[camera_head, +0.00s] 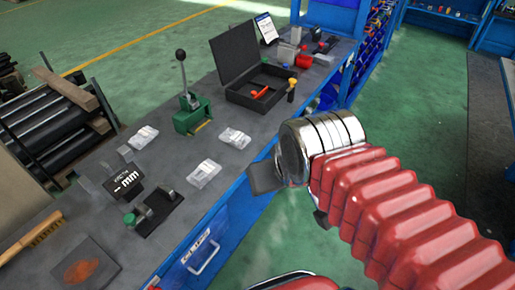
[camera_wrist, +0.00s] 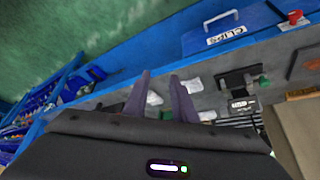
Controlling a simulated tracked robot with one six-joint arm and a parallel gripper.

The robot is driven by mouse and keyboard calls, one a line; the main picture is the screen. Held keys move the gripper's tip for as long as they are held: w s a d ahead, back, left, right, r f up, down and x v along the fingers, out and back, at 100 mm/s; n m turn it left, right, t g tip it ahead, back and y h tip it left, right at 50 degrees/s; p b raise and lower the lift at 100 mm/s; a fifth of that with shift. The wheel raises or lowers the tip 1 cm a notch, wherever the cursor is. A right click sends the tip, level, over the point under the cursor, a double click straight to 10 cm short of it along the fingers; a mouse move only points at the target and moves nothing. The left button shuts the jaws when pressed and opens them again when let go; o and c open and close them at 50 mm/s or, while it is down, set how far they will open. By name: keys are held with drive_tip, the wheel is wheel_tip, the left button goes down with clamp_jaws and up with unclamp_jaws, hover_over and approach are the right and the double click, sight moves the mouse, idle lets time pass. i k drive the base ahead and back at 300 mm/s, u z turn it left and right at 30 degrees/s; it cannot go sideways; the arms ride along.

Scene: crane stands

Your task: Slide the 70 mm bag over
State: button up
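Several small clear bags with pale contents lie flat on the dark bench top: one at the left (camera_head: 143,137), one at the right (camera_head: 234,138) and one nearer the front edge (camera_head: 204,173). I cannot read their labels, so I cannot tell which is the 70 mm one. In the wrist view, pale bags show between the fingers (camera_wrist: 153,98) and just right of them (camera_wrist: 193,86). My gripper (camera_wrist: 160,77) has its two dark fingers apart with nothing held between them. In the head view it hangs beside the bench's front edge, right of the bags, partly hidden by my arm.
A small display (camera_head: 123,181) reading "-- mm" stands behind a black gauge fixture (camera_head: 154,211). A green hand press (camera_head: 191,115) and an open black case (camera_head: 254,77) stand farther along the bench. A brush (camera_head: 32,238) lies at left.

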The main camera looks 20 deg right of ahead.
sight(237, 139)
drive_tip(key=z, duration=0.05)
drive_tip(key=k, duration=1.35)
drive_tip(key=u, duration=0.15)
drive_tip(key=i, duration=0.7)
drive_tip(key=u, duration=0.55)
drive_tip(key=i, duration=0.95)
drive_tip(key=u, duration=0.1)
